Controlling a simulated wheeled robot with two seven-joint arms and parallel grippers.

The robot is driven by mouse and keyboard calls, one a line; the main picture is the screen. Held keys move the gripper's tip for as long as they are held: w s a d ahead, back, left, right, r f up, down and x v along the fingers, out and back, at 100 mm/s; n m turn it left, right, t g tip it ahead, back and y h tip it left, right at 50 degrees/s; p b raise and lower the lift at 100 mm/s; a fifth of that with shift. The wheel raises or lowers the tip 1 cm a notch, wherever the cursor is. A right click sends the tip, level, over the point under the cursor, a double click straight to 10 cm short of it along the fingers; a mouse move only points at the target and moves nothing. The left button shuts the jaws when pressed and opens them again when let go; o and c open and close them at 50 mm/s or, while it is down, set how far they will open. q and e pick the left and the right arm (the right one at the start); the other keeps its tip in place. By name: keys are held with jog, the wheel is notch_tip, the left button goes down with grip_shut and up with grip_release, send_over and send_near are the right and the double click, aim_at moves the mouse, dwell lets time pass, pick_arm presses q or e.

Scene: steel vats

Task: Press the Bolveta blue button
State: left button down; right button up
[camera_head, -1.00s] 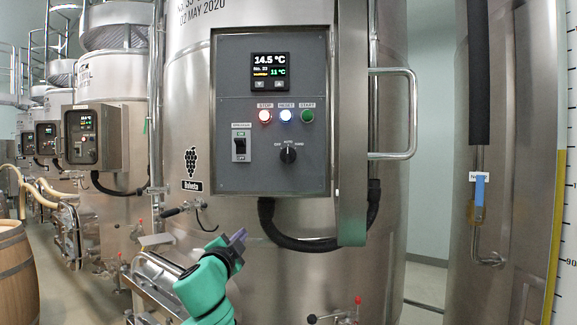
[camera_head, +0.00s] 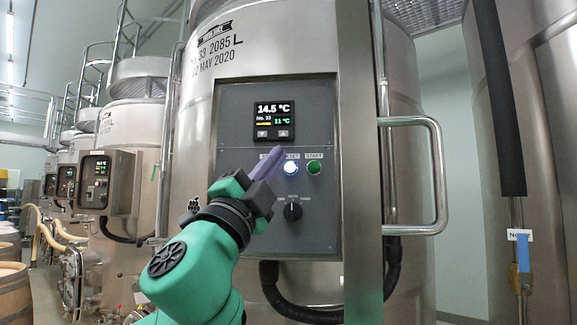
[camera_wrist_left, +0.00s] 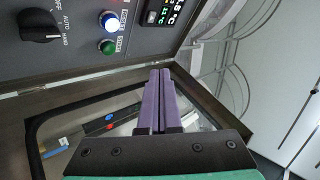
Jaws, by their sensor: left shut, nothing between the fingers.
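The grey control panel (camera_head: 325,215) is on a steel vat. Its lit blue-white button (camera_head: 291,168), labelled RESET, also shows in the wrist view (camera_wrist_left: 110,21). The green START button (camera_head: 314,168) is right of it. The red STOP button is hidden behind my left gripper (camera_head: 277,152). That gripper is shut and empty, its purple fingertips just left of the blue button in the head view. In the wrist view the fingertips (camera_wrist_left: 160,72) are apart from the blue button. A grape sticker (camera_head: 194,205) is mostly covered by my arm. My right gripper is not in view.
A display (camera_head: 274,119) sits above the buttons and a black rotary knob (camera_head: 293,211) below. A steel handle (camera_head: 440,180) sticks out right of the panel. A black hose (camera_head: 300,312) hangs beneath. More vats with panels (camera_head: 96,183) stand at left.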

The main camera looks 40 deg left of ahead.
aim_at(285, 170)
pick_arm(q)
jog(key=w+a+p, duration=0.1)
jog(key=w, duration=0.1)
jog(key=w+a+p, duration=0.1)
jog(key=w+a, duration=0.1)
jog(key=w, duration=0.1)
jog(key=w+a+p, duration=0.1)
jog(key=w+a, duration=0.1)
jog(key=w, duration=0.1)
jog(key=shift+w+f, duration=0.2)
jog(key=shift+f, duration=0.05)
jog(key=shift+s+d, duration=0.1)
dwell(1.5)
jog(key=shift+w+a+p, duration=0.25)
jog(key=shift+w+p, duration=0.15)
jog(key=shift+p, duration=0.15)
